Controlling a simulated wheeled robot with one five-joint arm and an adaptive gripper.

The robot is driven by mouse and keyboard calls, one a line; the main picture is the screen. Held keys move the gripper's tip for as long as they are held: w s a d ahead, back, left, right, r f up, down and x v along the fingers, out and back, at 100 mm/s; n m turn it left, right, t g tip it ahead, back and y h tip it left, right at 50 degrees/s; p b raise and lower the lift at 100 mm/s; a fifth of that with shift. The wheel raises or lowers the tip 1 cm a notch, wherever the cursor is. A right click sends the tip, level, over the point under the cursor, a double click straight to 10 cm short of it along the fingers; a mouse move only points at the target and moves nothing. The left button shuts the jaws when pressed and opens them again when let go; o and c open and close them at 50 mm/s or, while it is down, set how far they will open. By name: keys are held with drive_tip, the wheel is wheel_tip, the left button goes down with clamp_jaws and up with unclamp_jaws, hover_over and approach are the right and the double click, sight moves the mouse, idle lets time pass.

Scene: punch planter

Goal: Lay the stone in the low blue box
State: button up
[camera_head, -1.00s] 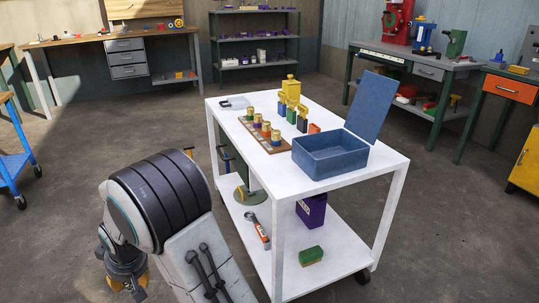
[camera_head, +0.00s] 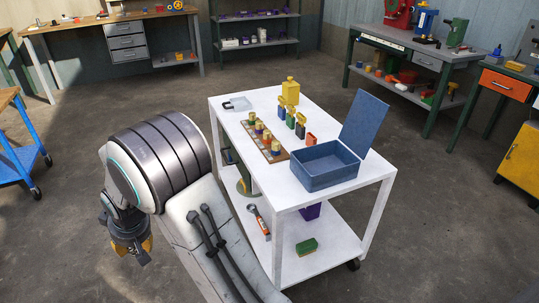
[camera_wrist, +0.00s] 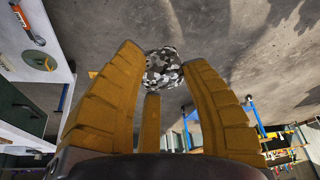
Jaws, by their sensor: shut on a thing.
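The stone (camera_wrist: 163,66) is a mottled grey, black and white lump in the wrist view. My gripper (camera_wrist: 160,78) has its yellow fingers closed around it and holds it in the air over the floor. In the head view my gripper (camera_head: 135,252) hangs low at the left, apart from the white cart; the stone cannot be made out there. The low blue box (camera_head: 318,177) stands on the cart's top at the near right corner. Its lid (camera_head: 364,130) is up at the back right. Part of its inner floor shows, with nothing visible on it.
A wrench (camera_head: 259,222) and a green sponge (camera_head: 306,246) lie on the lower shelf.

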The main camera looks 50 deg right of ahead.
wheel_tip(320, 180, up, 8)
drive_tip(key=p, duration=0.6)
drive_tip(key=s+d+m+h, duration=0.1)
drive_tip(key=s+d+m, duration=0.2)
drive_tip(key=d, duration=0.9)
drive_tip(key=s+d+m+g+h, duration=0.1)
drive_tip(key=s+d+m, duration=0.2)
drive_tip(key=d, duration=0.9)
drive_tip(key=s+d+m+h, duration=0.15)
drive_tip(key=d+m, duration=0.25)
drive_tip(key=d, duration=0.7)
drive_tip(key=s+d+m+g, duration=0.1)
drive_tip(key=s+d+m, duration=0.2)
drive_tip(key=s+d, duration=0.4)
drive_tip(key=s+d+m+g, duration=0.1)
drive_tip(key=s+d+m, duration=0.2)
drive_tip(key=s+d, duration=0.4)
drive_tip(key=s+d+r+m+g, duration=0.1)
drive_tip(key=s+d+m, duration=0.2)
drive_tip(key=s, duration=1.7)
drive_tip(key=d+h, duration=0.1)
drive_tip(key=d, duration=0.3)
drive_tip(key=shift+s, duration=0.4)
